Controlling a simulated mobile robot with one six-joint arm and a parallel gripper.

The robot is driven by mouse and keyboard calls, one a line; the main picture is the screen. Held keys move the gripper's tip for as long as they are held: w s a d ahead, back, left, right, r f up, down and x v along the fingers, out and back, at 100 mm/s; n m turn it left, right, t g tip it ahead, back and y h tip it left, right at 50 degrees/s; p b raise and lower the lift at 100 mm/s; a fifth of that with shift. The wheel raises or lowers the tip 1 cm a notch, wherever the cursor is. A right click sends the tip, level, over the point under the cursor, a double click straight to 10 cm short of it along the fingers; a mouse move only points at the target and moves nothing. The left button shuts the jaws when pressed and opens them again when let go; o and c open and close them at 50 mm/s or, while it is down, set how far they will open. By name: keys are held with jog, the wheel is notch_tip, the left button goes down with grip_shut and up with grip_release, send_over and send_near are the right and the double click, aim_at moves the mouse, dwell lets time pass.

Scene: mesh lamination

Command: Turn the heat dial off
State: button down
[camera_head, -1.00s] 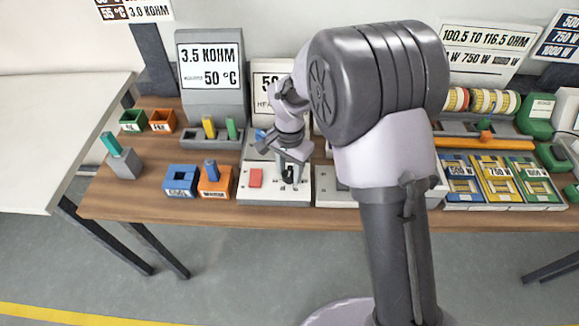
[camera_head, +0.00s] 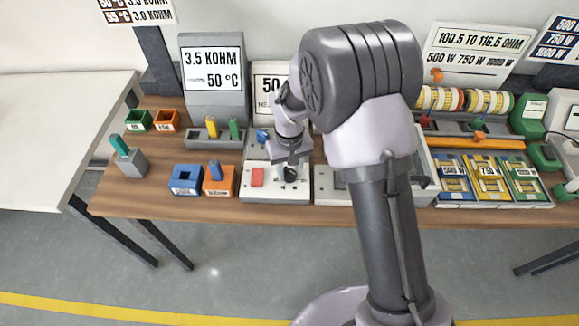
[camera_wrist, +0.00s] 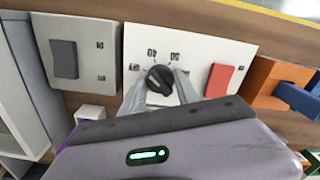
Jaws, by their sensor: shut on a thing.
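The heat dial (camera_wrist: 159,80) is a round black knob on a white panel (camera_wrist: 200,48) with printed marks around it. In the head view the dial (camera_head: 290,174) shows just below my gripper (camera_head: 289,163). In the wrist view my gripper (camera_wrist: 160,92) has its two grey fingers on either side of the knob, shut on it. The knob's pointer is tilted in the wrist view, and I cannot tell which mark it points to. A red rocker switch (camera_wrist: 219,80) sits on the same panel beside the dial.
A grey switch panel (camera_wrist: 85,50) lies on the other side of the dial panel. Orange (camera_head: 219,187) and blue (camera_head: 185,180) boxes stand left of it. A sign reading 3.5 KOHM, 50 °C (camera_head: 212,69) stands behind. Coloured wattage trays (camera_head: 489,178) lie to the right.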

aim_at(289, 170)
jog(key=shift+n+p, duration=0.8)
jog(key=shift+n, duration=1.4)
jog(key=c, duration=0.9)
grip_release()
notch_tip(289, 170, up, 17)
jog(key=p, duration=0.4)
jog(key=shift+r+p, duration=0.2)
jog(key=shift+p, duration=0.15)
